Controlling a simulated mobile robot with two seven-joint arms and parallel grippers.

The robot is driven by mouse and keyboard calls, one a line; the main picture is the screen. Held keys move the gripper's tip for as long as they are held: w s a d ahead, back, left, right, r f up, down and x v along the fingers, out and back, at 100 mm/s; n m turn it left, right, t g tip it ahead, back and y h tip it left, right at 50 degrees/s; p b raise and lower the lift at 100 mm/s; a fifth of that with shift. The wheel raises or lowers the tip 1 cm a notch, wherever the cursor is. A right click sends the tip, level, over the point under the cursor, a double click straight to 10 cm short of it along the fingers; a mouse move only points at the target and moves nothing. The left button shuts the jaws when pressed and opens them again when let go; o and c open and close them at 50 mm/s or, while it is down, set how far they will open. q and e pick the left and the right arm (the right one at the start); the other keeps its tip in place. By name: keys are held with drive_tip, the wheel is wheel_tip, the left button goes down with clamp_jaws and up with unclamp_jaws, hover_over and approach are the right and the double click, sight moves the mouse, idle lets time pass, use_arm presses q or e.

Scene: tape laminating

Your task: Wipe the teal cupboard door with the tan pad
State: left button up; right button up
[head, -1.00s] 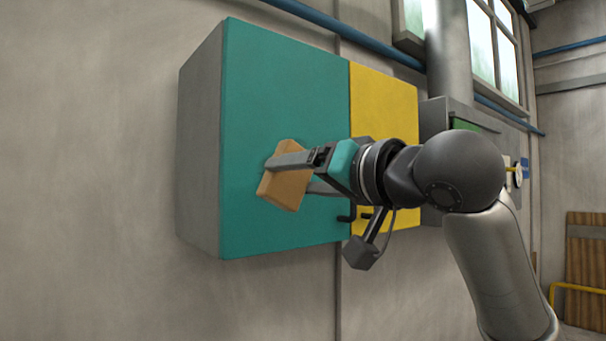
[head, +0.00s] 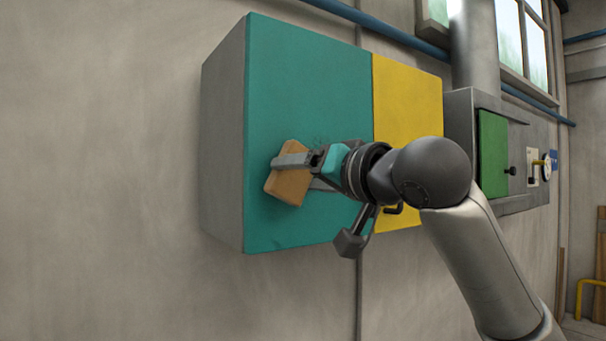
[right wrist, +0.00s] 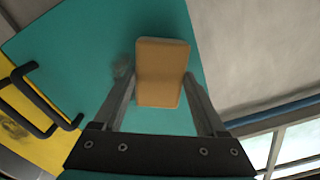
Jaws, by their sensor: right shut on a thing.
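The teal cupboard door (head: 300,85) is the left door of a grey wall cupboard and looks closed. A dark smudge (right wrist: 122,70) shows on it in the right wrist view, beside the pad. My right gripper (head: 292,172) is shut on the tan pad (head: 287,188), in front of the lower left half of the door. In the right wrist view the pad (right wrist: 162,72) sits between the two fingertips, over the teal surface (right wrist: 75,45). I cannot tell whether the pad touches the door. My left gripper is not in view.
Further right is a grey box with a green door (head: 493,150). A blue pipe (head: 400,35) runs above. Bare wall lies left of the cupboard.

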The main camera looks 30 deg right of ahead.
drive_tip(key=shift+w+a+p, duration=0.15)
drive_tip(key=shift+w+p, duration=0.3)
drive_tip(key=shift+w, duration=0.5)
idle(0.4)
